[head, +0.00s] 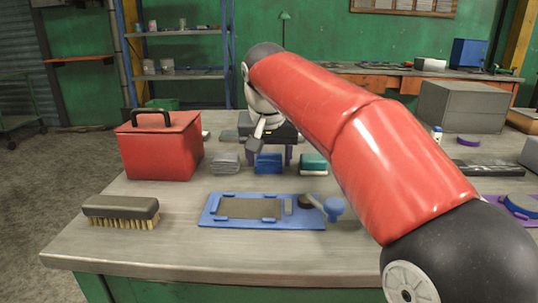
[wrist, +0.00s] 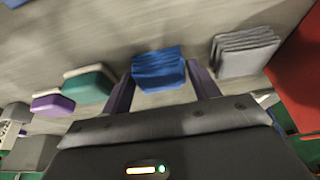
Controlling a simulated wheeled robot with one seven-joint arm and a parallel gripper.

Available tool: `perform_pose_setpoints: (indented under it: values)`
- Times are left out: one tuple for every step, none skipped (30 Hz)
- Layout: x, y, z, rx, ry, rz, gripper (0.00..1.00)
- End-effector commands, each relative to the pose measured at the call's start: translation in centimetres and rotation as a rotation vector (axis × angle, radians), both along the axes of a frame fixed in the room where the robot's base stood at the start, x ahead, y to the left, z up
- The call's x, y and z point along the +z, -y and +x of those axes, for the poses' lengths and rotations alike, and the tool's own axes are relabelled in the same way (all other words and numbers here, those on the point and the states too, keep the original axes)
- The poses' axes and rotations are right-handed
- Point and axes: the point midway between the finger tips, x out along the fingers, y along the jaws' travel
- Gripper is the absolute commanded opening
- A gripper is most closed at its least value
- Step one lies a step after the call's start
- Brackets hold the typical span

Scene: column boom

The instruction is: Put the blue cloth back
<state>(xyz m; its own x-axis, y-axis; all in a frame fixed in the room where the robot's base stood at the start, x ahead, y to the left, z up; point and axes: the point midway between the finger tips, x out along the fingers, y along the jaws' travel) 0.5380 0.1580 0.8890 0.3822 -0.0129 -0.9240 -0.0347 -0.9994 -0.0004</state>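The blue cloth (head: 269,164) is a small folded stack lying on the workbench, between a grey folded cloth (head: 226,162) and a green block-like item (head: 313,163). My gripper (head: 270,150) is low over the bench on the far side of the blue cloth. In the wrist view, the blue cloth (wrist: 157,68) is in front of my gripper (wrist: 161,76), in line with the gap between its two purple fingers. The fingers are spread, with space on both sides of the cloth, and I see no contact. My gripper is open and empty. Whether the fingertips reach past the cloth's edge is hard to tell.
A red box (head: 160,147) with a black handle stands left. A brush (head: 120,212) lies front left. A blue tray (head: 212,218) with a blue-knobbed tool (head: 333,208) is in front. A grey case (head: 462,107) stands back right.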

Motion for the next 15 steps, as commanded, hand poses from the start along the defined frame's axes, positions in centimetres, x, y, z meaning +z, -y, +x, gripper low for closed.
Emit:
perform_pose_setpoints:
  values:
    - [0.04,-0.01,0.0,0.0,0.0,0.0,0.68]
    - [0.04,-0.01,0.0,0.0,0.0,0.0,0.71]
    - [0.04,-0.01,0.0,0.0,0.0,0.0,0.77]
    - [0.04,-0.01,0.0,0.0,0.0,0.0,0.78]
    - [0.04,-0.01,0.0,0.0,0.0,0.0,0.78]
    - [0.04,-0.01,0.0,0.0,0.0,0.0,0.78]
    - [0.04,-0.01,0.0,0.0,0.0,0.0,0.78]
    - [0.04,-0.01,0.0,0.0,0.0,0.0,0.78]
    - [0.05,-0.01,0.0,0.0,0.0,0.0,0.78]
    - [0.04,0.0,0.0,0.0,0.0,0.0,0.78]
    - [0.04,-0.01,0.01,0.0,0.0,0.0,0.78]
    - [-0.04,-0.01,0.02,0.0,0.0,0.0,0.78]
    - [-0.11,-0.01,0.02,0.0,0.001,0.0,0.78]
    - [-0.21,0.0,0.03,0.0,0.001,0.0,0.78]
    - [-0.39,0.01,0.03,-0.001,0.0,0.0,0.78]
